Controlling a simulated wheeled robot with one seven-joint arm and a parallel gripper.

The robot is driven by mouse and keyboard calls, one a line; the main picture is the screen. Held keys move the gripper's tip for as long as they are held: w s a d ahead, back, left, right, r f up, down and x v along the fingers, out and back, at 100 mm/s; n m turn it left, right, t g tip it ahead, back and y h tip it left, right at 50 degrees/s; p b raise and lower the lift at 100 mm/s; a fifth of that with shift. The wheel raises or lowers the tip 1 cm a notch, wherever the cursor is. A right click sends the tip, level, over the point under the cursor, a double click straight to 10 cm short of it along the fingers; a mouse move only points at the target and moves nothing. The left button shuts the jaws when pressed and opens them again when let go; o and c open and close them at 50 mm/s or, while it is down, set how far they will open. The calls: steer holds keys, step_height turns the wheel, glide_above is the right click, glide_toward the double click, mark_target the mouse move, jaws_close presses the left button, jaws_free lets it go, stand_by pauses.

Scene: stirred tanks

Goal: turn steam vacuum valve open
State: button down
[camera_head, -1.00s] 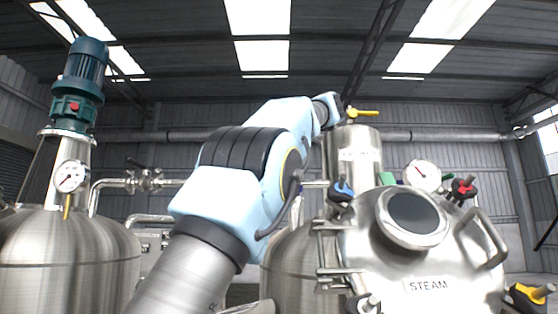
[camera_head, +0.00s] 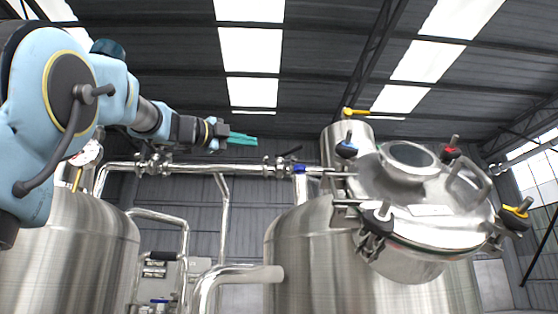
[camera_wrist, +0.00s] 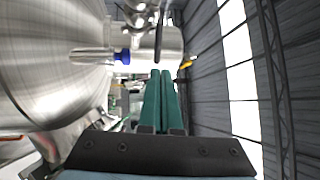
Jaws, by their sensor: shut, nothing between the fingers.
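My gripper (camera_head: 252,139) is at the upper middle of the head view, its teal fingers shut with nothing between them, pointing right. The wrist view shows the shut fingers (camera_wrist: 161,72). Right of them in the head view, a valve with a black handle (camera_head: 291,152) sits on the horizontal pipe; the wrist view shows a black handle (camera_wrist: 158,35) ahead of the fingertips, apart from them. A yellow handle (camera_head: 355,112) tops the steel cylinder by the lidded tank and also shows in the wrist view (camera_wrist: 187,63). No readable label shows which is the steam vacuum valve.
The steel tank (camera_head: 310,250) with a hinged lid (camera_head: 425,195) and coloured clamp knobs fills the right. A blue fitting (camera_head: 300,168) stands beside it. Another tank (camera_head: 75,255) is at left. Pipes (camera_head: 225,168) cross between them. The space above the pipes is open.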

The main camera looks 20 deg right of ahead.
mark_target(292, 149)
steer(key=p+x, duration=0.2)
steer(key=x, duration=0.4)
steer(key=p+x, duration=0.3)
steer(key=x, duration=0.4)
steer(key=shift+s+d+f, duration=0.1)
steer(key=shift+d+f, duration=0.1)
steer(key=shift+d, duration=0.2)
steer(key=shift+p, duration=0.4)
